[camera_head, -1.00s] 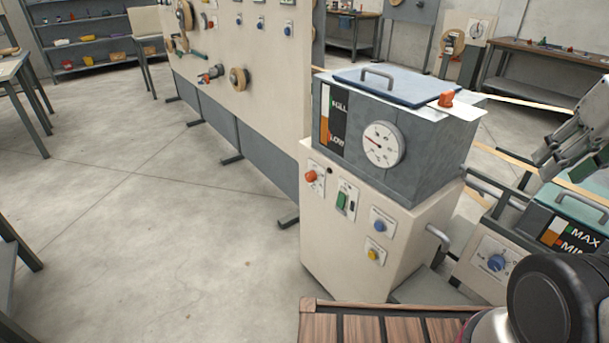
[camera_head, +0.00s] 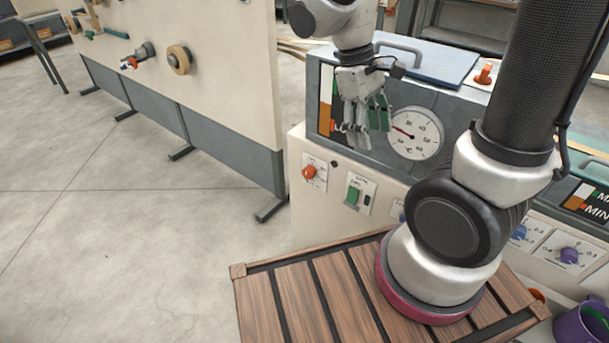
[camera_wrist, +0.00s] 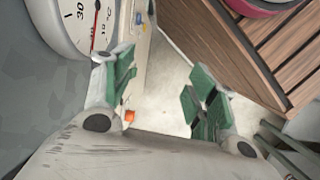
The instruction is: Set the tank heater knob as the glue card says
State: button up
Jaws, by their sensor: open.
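The glue tank (camera_head: 455,110) has a round temperature gauge (camera_head: 415,133) on its front; its numbers are too small to read surely. On the cream panel below are an orange-red knob (camera_head: 310,172) and a green switch (camera_head: 353,196). A blue knob (camera_head: 398,212) is mostly hidden behind my arm. I cannot tell which is the heater knob, and no glue card is readable. My gripper (camera_head: 365,130) is open and empty, in front of the tank left of the gauge, above the panel. In the wrist view my gripper (camera_wrist: 160,85) shows parted green pads, with the gauge (camera_wrist: 82,22) beside it.
A slatted wooden deck (camera_head: 290,300) lies below, under my arm's base. A blue lid (camera_head: 425,62) and an orange-red valve handle (camera_head: 485,75) top the tank. A purple mug (camera_head: 582,325) stands at lower right. Clear floor lies at left.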

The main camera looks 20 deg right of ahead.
jog(key=w+a+f+n+g+h, duration=0.1)
jog(key=w+a+f+n+h, duration=0.1)
jog(key=f+n+h, duration=0.4)
jog(key=w+a+f+n+h, duration=0.2)
jog(key=w+f+n+h, duration=0.1)
jog(key=f, duration=0.5)
jog(key=n+t+h, duration=0.3)
jog(key=n+t, duration=1.1)
jog(key=n, duration=0.5)
send_near(307, 175)
jog(key=x, duration=0.8)
jog(key=shift+w+d+f, duration=0.15)
jog(key=shift+w+d, duration=0.05)
jog(key=shift+w, duration=0.1)
jog(key=shift+w+d, duration=0.35)
jog(key=shift+d, duration=0.15)
jog(key=c, duration=1)
